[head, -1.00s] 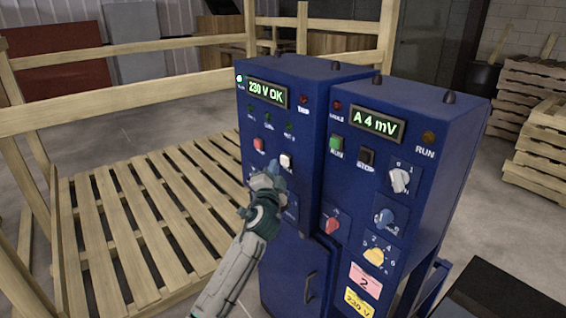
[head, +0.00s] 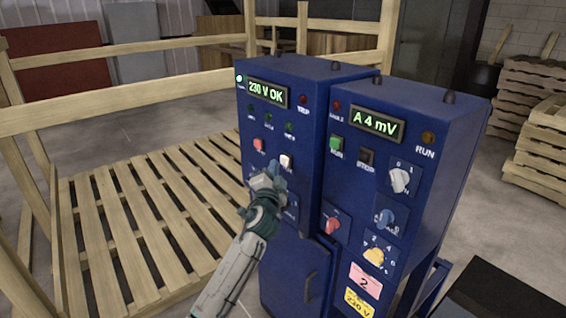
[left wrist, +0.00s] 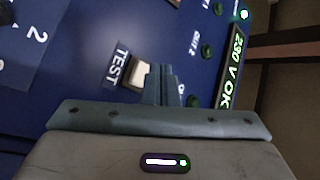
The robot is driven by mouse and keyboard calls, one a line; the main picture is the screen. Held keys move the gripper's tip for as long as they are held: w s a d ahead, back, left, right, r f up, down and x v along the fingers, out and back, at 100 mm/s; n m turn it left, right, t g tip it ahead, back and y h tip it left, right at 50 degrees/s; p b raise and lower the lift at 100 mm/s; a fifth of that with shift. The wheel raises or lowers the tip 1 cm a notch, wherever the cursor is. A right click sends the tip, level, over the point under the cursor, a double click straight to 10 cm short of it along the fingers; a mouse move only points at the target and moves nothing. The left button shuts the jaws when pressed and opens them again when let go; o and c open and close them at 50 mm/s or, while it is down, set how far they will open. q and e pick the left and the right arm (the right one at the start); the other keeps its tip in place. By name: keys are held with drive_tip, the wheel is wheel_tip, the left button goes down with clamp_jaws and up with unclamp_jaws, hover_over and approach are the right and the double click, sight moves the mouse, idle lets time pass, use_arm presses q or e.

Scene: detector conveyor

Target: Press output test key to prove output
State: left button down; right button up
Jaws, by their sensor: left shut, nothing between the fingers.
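The white square key (head: 286,161) sits on the front of the left blue cabinet (head: 285,227). In the left wrist view the white key (left wrist: 142,74) has the label TEST beside it. My left gripper (head: 275,171) is shut and empty, just below and left of the key in the head view. In the left wrist view its fingertips (left wrist: 163,78) are right beside the key; I cannot tell whether they touch it. The display (head: 266,92) on this cabinet reads 230 V OK. My right gripper is not in view.
A red button (head: 258,145) is close to the left of the white key. The right blue cabinet (head: 440,190) carries a display (head: 376,124) reading A 4 mV, buttons and knobs. A wooden slatted platform (head: 140,225) with rails stands left.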

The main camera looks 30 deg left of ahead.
use_arm(q)
drive_tip(key=shift+w, duration=0.15)
drive_tip(key=shift+w+d, duration=0.15)
drive_tip(key=shift+w, duration=0.1)
drive_tip(key=shift+w+d+b, duration=0.2)
drive_tip(key=shift+w+b, duration=0.15)
drive_tip(key=shift+w, duration=0.1)
idle(0.9)
drive_tip(key=shift+s, duration=0.1)
drive_tip(key=shift+s+a, duration=0.35)
drive_tip(key=shift+s, duration=0.45)
drive_tip(key=s, duration=0.1)
drive_tip(key=s+a, duration=0.1)
drive_tip(key=s, duration=0.1)
drive_tip(key=s+a, duration=0.1)
drive_tip(key=shift+s, duration=0.3)
idle(0.8)
